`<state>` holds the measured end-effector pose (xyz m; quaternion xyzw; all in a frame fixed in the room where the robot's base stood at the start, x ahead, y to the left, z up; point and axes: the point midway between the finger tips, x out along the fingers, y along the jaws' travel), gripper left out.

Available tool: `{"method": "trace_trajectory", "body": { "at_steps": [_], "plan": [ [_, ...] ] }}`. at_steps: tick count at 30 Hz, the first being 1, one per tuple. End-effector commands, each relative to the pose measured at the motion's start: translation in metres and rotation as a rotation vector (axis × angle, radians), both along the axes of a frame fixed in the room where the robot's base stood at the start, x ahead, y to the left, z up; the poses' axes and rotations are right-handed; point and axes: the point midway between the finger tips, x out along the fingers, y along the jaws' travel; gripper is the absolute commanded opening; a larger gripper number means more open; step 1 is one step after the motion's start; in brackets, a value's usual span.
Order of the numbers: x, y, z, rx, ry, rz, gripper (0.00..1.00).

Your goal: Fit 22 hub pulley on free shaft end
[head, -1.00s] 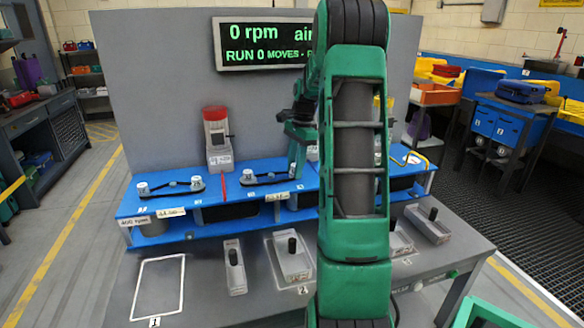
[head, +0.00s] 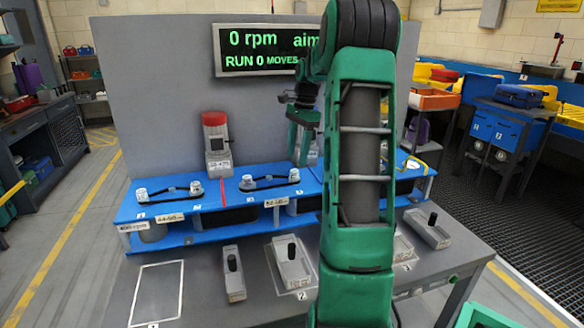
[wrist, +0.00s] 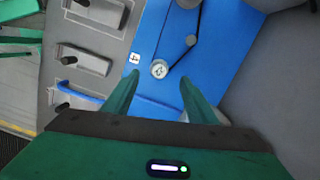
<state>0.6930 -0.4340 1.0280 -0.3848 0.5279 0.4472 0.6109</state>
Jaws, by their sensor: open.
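My gripper (head: 299,158) is raised above the blue deck (head: 220,212), near its middle, with its fingers apart. In the wrist view its open fingers (wrist: 158,79) frame a pale round pulley (wrist: 159,69) on the blue deck, with nothing held between them. A black belt runs from that pulley to another round pulley (wrist: 190,40). In the head view, two belt pairs show on the deck, with a left pulley (head: 141,194) and a second pair's pulley (head: 247,182). I cannot tell which part is the 22 hub pulley or the free shaft end.
Grey blocks with black upright pegs stand on the lower bench, including one block (head: 234,285) and another (head: 290,270). A white-outlined square (head: 158,292) at front left is empty. A red-topped box (head: 217,140) stands behind the deck. A display (head: 262,50) reads 0 rpm.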

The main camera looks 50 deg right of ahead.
Motion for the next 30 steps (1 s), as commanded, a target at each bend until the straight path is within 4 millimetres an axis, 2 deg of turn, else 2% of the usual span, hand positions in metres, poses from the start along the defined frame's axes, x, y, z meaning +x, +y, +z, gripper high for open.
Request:
{"method": "trace_trajectory", "body": {
  "at_steps": [3, 9, 27, 30],
  "plan": [
    [-0.001, -0.003, 0.017, 0.000, -0.001, -0.001, 0.52],
    [-0.001, -0.005, 0.031, 0.000, 0.000, 0.000, 0.52],
    [-0.001, -0.004, 0.032, 0.000, 0.001, 0.000, 0.52],
    [-0.002, 0.000, 0.033, -0.003, 0.001, 0.014, 0.52]
  ]
}}
